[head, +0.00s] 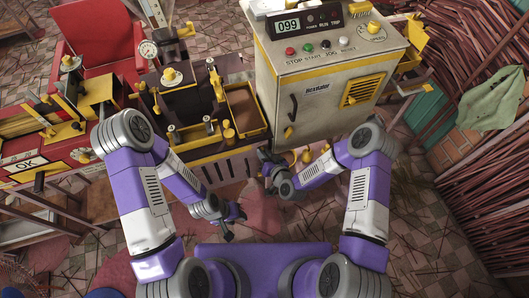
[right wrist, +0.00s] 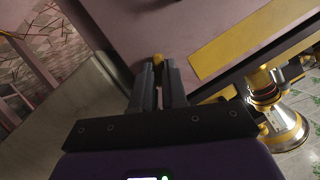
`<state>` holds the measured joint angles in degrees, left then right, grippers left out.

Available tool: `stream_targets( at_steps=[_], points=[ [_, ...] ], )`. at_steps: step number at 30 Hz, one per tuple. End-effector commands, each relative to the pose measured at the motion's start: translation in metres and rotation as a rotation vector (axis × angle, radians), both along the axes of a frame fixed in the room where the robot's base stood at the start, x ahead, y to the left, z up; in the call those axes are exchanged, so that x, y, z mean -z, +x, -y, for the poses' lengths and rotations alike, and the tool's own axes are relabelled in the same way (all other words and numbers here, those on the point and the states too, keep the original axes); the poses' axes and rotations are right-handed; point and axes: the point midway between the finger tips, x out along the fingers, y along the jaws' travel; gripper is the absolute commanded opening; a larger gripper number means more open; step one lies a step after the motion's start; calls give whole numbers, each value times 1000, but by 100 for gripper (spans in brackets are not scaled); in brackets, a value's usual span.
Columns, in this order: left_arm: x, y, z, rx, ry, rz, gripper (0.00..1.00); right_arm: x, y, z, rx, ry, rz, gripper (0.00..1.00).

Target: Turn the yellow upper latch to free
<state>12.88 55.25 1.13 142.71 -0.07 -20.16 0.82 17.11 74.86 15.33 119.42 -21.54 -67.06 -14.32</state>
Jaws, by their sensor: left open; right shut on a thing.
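In the right wrist view, a small yellow piece (right wrist: 158,59), which looks like the yellow upper latch, sits between the fingertips of my right gripper (right wrist: 159,80). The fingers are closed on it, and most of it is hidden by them. Its turn angle cannot be told. In the head view my right gripper (head: 266,162) is at the right front corner of the yellow-trimmed machine (head: 215,143), below the grey control cabinet; the held latch cannot be made out there. My left gripper (head: 232,226) is open and empty, low in front of the machine.
The grey control cabinet (head: 310,95) has buttons and a display reading 099. In the wrist view a yellow-banded conical part (right wrist: 284,128) is close on the right. Bundled sticks (head: 480,60) line the right side.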

Motion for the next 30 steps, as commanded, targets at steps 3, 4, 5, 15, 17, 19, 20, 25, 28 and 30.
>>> stream_targets(
  at_steps=[3, 4, 5, 15, 17, 19, 20, 25, 28, 30],
  points=[
    [-3, 0, 0, 0, 0, 0, 43, -1, 0, -2, -2, -52, 19, 0],
    [-4, 0, 0, 0, 0, 0, 43, -1, 0, -2, -2, -63, 23, 0],
    [-4, 0, 0, 0, 0, 0, 43, -1, 0, -1, -1, -72, 25, 0],
    [-6, 0, 0, 0, 0, 0, 43, 0, 0, -1, 1, -123, 41, 0],
    [-6, 0, 0, 0, 0, 0, 43, 0, 0, -1, 1, -125, 41, 0],
    [-6, 0, 0, 0, 0, 0, 43, 0, 0, -1, 1, -125, 41, 0],
    [-6, 0, 0, 0, 0, 0, 43, 0, 0, -1, 1, -124, 41, 0],
    [-6, 0, 0, 0, 0, 0, 43, 0, 0, -1, 0, -124, 40, 0],
    [-6, 0, 0, 0, 0, 0, 43, 0, 0, -1, 1, -123, 40, 28],
    [-6, 0, 0, 0, 0, 0, 43, 0, 0, -1, 1, -123, 40, 38]
  ],
)
